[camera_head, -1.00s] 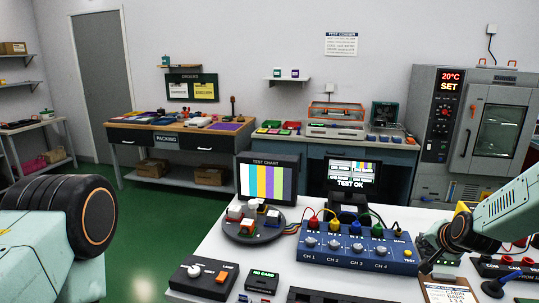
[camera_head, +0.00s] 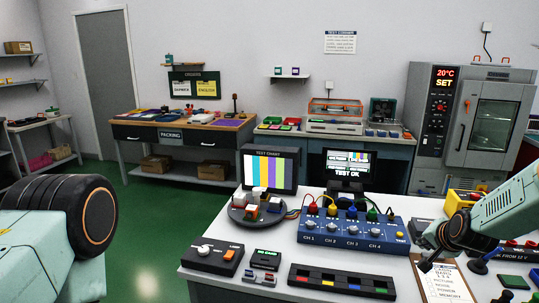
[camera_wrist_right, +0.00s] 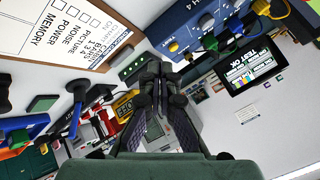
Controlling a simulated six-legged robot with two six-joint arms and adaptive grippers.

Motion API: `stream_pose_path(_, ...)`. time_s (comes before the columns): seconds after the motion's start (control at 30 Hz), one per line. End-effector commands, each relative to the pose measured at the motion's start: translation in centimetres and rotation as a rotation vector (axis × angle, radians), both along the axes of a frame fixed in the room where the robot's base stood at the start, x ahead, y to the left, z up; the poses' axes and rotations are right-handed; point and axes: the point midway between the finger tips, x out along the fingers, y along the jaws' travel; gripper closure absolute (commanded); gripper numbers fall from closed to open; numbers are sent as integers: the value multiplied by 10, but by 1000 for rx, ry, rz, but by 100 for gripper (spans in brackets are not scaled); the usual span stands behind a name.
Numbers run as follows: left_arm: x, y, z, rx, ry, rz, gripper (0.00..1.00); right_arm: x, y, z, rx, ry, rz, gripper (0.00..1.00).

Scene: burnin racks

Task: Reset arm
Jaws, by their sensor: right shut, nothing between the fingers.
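My right gripper (camera_head: 426,263) is at the right of the white table in the head view, over the upper part of the clipboard (camera_head: 446,284). In the right wrist view its dark fingers (camera_wrist_right: 158,82) are together with nothing between them. The clipboard's printed sheet (camera_wrist_right: 62,28) shows at the upper left there. My right arm comes in from the right edge. At the lower left of the head view part of my left arm shows; its gripper is out of view.
On the white table (camera_head: 232,276) stand a blue four-channel box (camera_head: 335,240) with plugs, a test chart screen (camera_head: 268,173), a round tray of blocks (camera_head: 236,217), a knob box (camera_head: 212,255) and a black slotted strip (camera_head: 341,289). Green floor is clear at left.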

Motion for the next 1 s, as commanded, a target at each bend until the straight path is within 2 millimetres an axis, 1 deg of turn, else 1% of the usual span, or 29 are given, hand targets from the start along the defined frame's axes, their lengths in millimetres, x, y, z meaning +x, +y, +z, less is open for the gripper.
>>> stream_pose_path(0.03,0,0,0,0,0,0,100,4,-1,4,-40,-23,24,100)
stream_pose_path(0.2,0,0,0,0,0,0,100,-20,21,-20,-106,3,107,100)
stream_pose_path(0.33,0,0,-5,0,0,0,100,-45,43,-47,-143,45,174,100)
stream_pose_path(0.47,0,0,-12,0,0,0,100,-82,69,-83,-176,108,249,100)
stream_pose_path(0.57,0,0,-19,0,0,0,100,-122,92,-118,-202,174,323,100)
stream_pose_path(0.6,0,0,-23,0,0,0,100,-141,102,-132,-213,204,356,100)
stream_pose_path(0.67,0,0,-28,0,0,0,100,-172,116,-154,-228,255,408,100)
stream_pose_path(0.7,0,0,-32,0,0,0,100,-193,125,-167,-236,288,443,100)
stream_pose_path(0.77,0,0,-38,0,0,0,100,-226,137,-186,-247,340,493,100)
stream_pose_path(0.8,0,0,-42,0,0,0,100,-249,144,-197,-252,376,526,100)
stream_pose_path(0.87,0,0,-49,0,0,0,100,-284,154,-212,-258,432,576,100)
stream_pose_path(0.9,0,0,-53,0,0,0,100,-309,160,-222,-260,470,609,100)
stream_pose_path(0.97,0,0,-60,0,0,0,100,-345,168,-235,-261,530,656,100)
stream_pose_path(1.0,0,0,-65,0,0,0,100,-369,172,-242,-258,570,686,100)
